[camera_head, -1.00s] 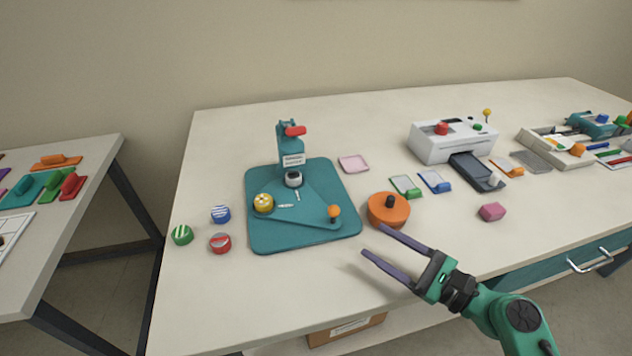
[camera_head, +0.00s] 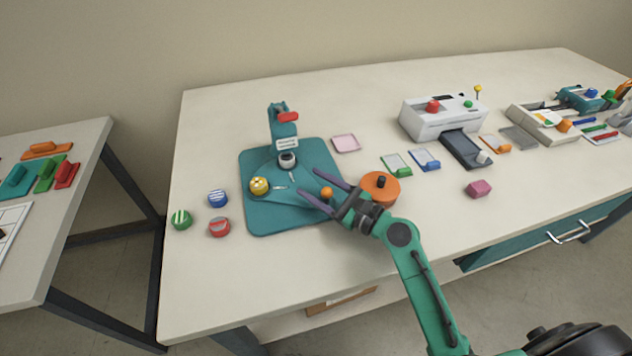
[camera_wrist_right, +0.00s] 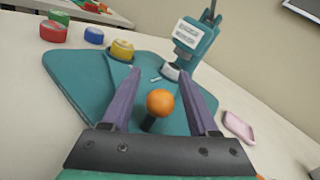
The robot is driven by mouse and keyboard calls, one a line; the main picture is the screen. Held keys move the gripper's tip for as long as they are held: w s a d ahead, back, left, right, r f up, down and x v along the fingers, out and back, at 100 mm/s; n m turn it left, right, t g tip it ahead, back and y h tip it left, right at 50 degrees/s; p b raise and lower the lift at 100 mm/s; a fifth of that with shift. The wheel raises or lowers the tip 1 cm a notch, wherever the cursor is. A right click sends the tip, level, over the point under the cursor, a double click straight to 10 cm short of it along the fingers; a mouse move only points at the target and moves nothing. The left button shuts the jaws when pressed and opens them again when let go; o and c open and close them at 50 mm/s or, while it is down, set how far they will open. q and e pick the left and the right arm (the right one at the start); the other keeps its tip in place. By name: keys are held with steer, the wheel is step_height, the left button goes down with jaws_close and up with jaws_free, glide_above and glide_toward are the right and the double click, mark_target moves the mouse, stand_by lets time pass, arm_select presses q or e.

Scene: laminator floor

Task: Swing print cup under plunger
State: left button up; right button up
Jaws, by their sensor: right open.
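The teal press has a flat base plate (camera_head: 258,218) and an upright column with a red handle (camera_head: 288,117). Its plunger (camera_head: 287,160) points down over the plate. The yellow print cup (camera_head: 259,186) sits at the left end of the swing arm, left of the plunger. An orange ball knob (camera_head: 326,192) on a dark stem stands at the arm's other end. My right gripper (camera_head: 309,185) is open, its two purple fingers on either side of the knob. In the right wrist view the knob (camera_wrist_right: 160,102) shows between the fingers, with no contact visible. My left gripper is not in view.
Blue (camera_head: 217,198), green (camera_head: 181,219) and red (camera_head: 219,227) round pieces lie left of the plate. An orange round block (camera_head: 380,187) stands close to my right gripper. A pink tray (camera_head: 346,143) lies behind it. A white machine (camera_head: 437,117) stands further right.

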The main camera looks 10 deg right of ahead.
steer(key=shift+c, duration=0.3)
jaws_close()
stand_by(1.1)
